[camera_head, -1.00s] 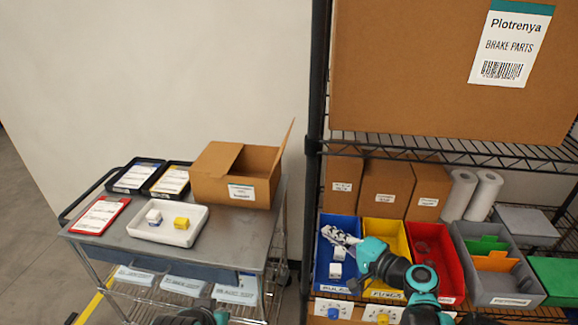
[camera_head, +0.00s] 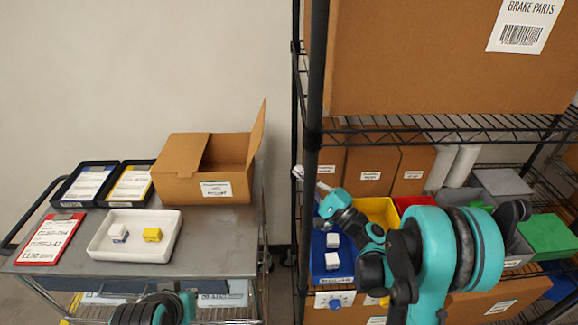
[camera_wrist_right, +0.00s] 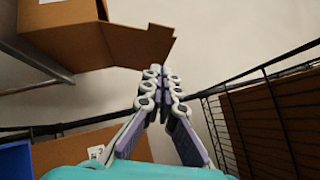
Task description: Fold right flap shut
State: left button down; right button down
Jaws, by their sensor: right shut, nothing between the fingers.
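The open cardboard box (camera_head: 188,188) stands on the back right of the cart. Its right flap (camera_head: 257,136) stands up and leans outward to the right. Another flap (camera_head: 181,154) on the left slants over the opening. My right gripper (camera_head: 299,172) is shut and empty, to the right of the box and apart from the right flap, by the shelf post. In the right wrist view my shut fingers (camera_wrist_right: 160,72) point toward the flap (camera_wrist_right: 140,46), with the box (camera_wrist_right: 60,38) at upper left. My left gripper is out of view; only part of my left arm shows at the bottom.
The cart top (camera_head: 205,235) also holds a white tray (camera_head: 92,247) with two small blocks, two black trays and a red-framed card (camera_head: 50,240). The black shelf post (camera_head: 314,80) stands close to my right gripper. Coloured bins sit on the shelf.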

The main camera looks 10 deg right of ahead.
jog(key=w+a+r+b, duration=0.2)
jog(key=w+a+r, duration=0.1)
jog(key=w+a, duration=0.3)
jog(key=a, duration=0.2)
jog(key=shift+w+a+r, duration=0.25)
jog(key=shift+a+r, duration=0.05)
